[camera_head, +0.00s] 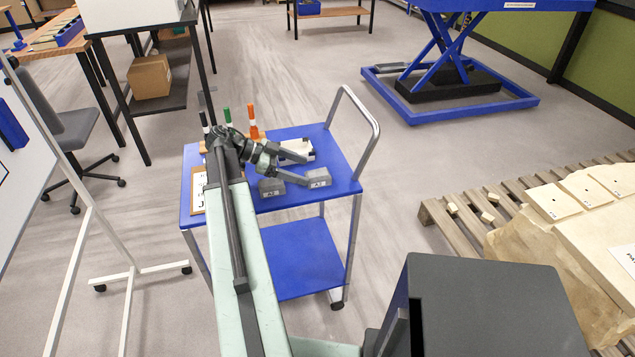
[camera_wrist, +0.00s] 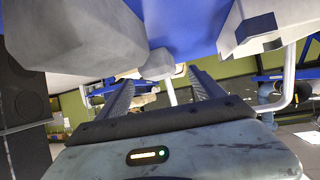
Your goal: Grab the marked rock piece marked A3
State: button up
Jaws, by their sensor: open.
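Two grey rock pieces with small white labels sit on the blue cart top (camera_head: 285,205): a left piece (camera_head: 271,187) and a right piece (camera_head: 318,177). The labels are too small to read surely, so I cannot tell which is A3. My gripper (camera_head: 306,169) is open and empty just behind the pieces, its fingers spread and pointing right. In the wrist view the fingers (camera_wrist: 160,84) are apart with nothing held between them.
Black, green and orange markers (camera_head: 227,115) stand at the back of the cart. A white item (camera_head: 297,148) lies behind my gripper and a clipboard (camera_head: 198,192) at the left edge. A metal handle (camera_head: 372,125) rises at the right. The cart's front is clear.

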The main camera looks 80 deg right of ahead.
aim_at(309, 173)
jog(key=b+x, duration=0.2)
jog(key=x, duration=0.3)
jog(key=shift+f+b, duration=0.1)
jog(key=shift+b, duration=0.2)
jog(key=shift+s, duration=0.1)
grip_shut()
